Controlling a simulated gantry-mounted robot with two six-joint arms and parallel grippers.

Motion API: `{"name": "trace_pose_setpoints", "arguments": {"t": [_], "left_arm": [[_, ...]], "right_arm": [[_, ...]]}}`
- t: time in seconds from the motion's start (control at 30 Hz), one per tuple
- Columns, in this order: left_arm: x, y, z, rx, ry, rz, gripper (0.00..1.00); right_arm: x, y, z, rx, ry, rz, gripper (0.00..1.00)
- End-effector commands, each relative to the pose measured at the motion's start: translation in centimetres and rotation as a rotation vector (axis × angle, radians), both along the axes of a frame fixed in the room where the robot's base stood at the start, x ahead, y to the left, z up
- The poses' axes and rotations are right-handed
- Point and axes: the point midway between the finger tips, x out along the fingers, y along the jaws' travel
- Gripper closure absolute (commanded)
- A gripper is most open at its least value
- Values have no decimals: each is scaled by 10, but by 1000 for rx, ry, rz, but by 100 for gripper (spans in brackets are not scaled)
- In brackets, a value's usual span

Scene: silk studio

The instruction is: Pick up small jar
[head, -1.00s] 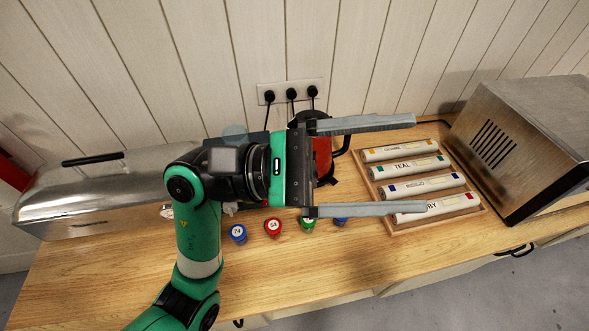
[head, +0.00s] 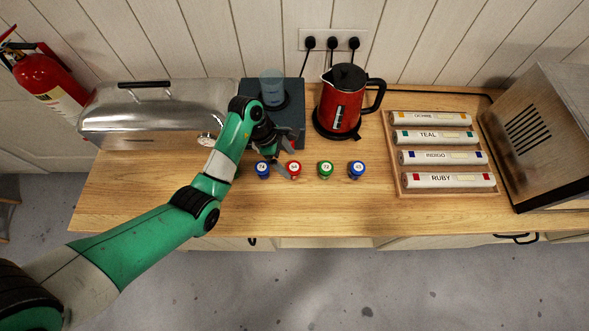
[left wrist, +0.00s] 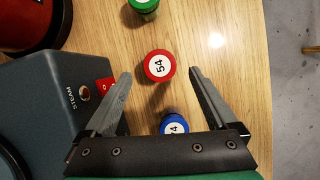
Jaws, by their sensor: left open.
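Several small jars with numbered lids stand in a row on the wooden counter: a blue one (head: 262,168), a red one (head: 294,169), a green one (head: 326,168) and another blue one (head: 357,168). My left gripper (head: 287,159) is open and empty, its fingers by the red jar. In the left wrist view the red jar, marked 54 (left wrist: 159,66), shows between the tips of the open gripper (left wrist: 158,73). A blue jar (left wrist: 174,123) shows nearer the palm, partly hidden by it. The green jar (left wrist: 145,6) shows at the top edge. My right gripper is not in view.
A dark steamer base (head: 290,118) stands just behind the jars, close to my left gripper. A red kettle (head: 340,103) is behind the green jar. A tray (head: 398,170) of labelled rolls lies right. A steel steamer (head: 160,115) is at left. The counter's front is clear.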

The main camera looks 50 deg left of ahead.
Motion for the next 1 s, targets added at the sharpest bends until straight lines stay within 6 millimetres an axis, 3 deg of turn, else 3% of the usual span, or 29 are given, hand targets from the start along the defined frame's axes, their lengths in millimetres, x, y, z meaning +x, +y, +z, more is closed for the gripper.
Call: {"name": "trace_pose_setpoints", "arguments": {"t": [0.23,0.5,0.77,1.0], "left_arm": [[3,-4,-11,0,0,0,8],[13,-18,-50,0,0,-1,8],[15,-19,-53,1,-3,0,8],[14,-19,-53,1,-2,0,50]], "right_arm": [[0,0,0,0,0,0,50],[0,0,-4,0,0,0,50],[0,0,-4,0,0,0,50],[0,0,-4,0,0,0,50]]}}
